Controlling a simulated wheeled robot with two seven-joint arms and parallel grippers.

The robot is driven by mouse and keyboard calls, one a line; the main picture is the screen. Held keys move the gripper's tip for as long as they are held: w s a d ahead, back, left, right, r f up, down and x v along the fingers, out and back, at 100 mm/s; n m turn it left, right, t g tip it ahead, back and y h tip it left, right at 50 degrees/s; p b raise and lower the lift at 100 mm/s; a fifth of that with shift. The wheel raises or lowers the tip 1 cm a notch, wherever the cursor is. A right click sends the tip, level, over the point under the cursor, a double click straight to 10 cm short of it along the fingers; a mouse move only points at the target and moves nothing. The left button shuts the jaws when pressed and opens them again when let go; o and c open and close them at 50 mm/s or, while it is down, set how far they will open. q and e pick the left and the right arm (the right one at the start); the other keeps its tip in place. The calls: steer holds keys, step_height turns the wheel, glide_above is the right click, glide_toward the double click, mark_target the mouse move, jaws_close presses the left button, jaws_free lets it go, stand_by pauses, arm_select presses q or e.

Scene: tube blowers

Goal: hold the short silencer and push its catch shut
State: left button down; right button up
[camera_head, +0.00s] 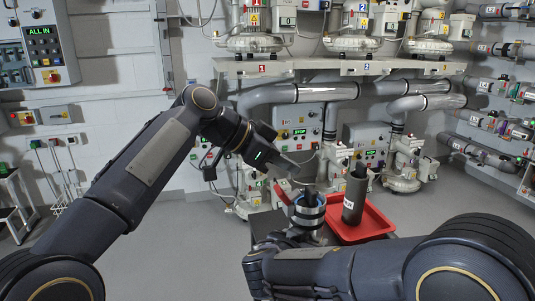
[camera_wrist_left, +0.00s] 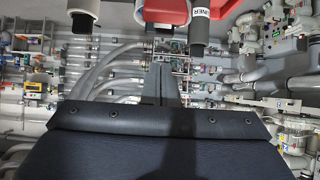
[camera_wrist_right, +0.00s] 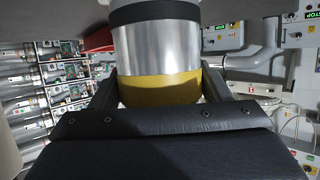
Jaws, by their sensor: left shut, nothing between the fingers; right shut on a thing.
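The short silencer, a silver cylinder (camera_head: 307,214) with dark bands and a blue rim, stands roughly upright low in the middle of the head view. In the right wrist view the silver body (camera_wrist_right: 158,52) also shows a black band above and a yellow band below. My right gripper (camera_wrist_right: 160,92) is shut on it, one finger on each side. My left gripper (camera_head: 299,167) is shut and empty, its tips above and apart from the silencer; the closed fingers show in the left wrist view (camera_wrist_left: 160,78). A red lever (camera_head: 282,195) shows beside the silencer's rim; I cannot tell whether it is the catch.
A red tray (camera_head: 375,224) lies just right of the silencer, with a dark labelled cylinder (camera_head: 354,196) in it. Blowers, pipes and control boxes (camera_head: 300,125) line the back wall. Open floor (camera_head: 180,250) shows at left.

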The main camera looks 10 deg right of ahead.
mark_target(280, 188)
arm_select(q)
steer(key=shift+x, duration=1.15)
steer(key=shift+s+a+f, duration=0.1)
steer(key=shift+a+f, duration=0.45)
steer(key=shift+a, duration=0.3)
steer(key=shift+a+f, duration=0.6)
steer(key=shift+a, duration=0.25)
steer(key=a+h, duration=0.1)
steer(key=h, duration=0.1)
steer(key=a+f+h, duration=0.1)
steer(key=h, duration=0.1)
steer(key=shift+f, duration=0.2)
steer(key=shift+s+d, duration=0.1)
steer(key=shift+d, duration=0.05)
steer(key=shift+r, duration=0.1)
steer(key=r, duration=0.2)
steer(key=d+r, duration=0.1)
steer(key=r, duration=0.1)
steer(key=shift+d+r, duration=0.1)
steer(key=a+f, duration=0.1)
steer(key=a, duration=0.9)
steer(key=shift+s, duration=0.25)
